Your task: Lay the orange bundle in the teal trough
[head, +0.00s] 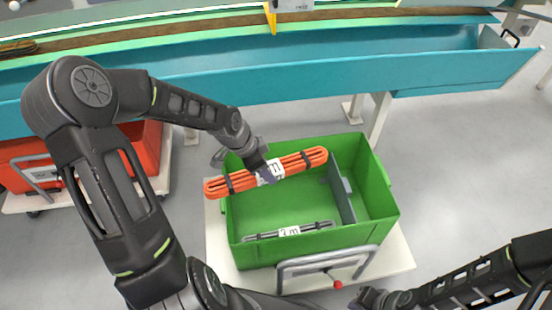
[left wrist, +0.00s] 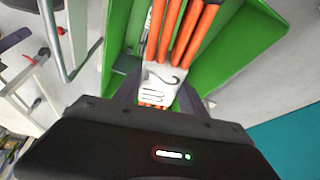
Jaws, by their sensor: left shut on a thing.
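The orange bundle (head: 300,162) is a long coil of orange cable with black ties and a white label. My left gripper (head: 270,173) is shut on it at the label near its middle and holds it over the green crate, with its left end past the crate's rim. In the left wrist view, the orange strands (left wrist: 180,30) and label (left wrist: 160,82) sit between the fingers (left wrist: 160,98). The teal trough (head: 300,72) runs across the back, beyond the crate. My right gripper (head: 372,298) is low at the right; its fingers are too unclear to judge.
The green crate (head: 378,190) stands on a white cart and has a divider. A grey bundle with a white label (head: 290,231) lies in it. A red crate (head: 152,150) stands at left, under my left arm. A yellow bracket (head: 270,18) rises behind the trough.

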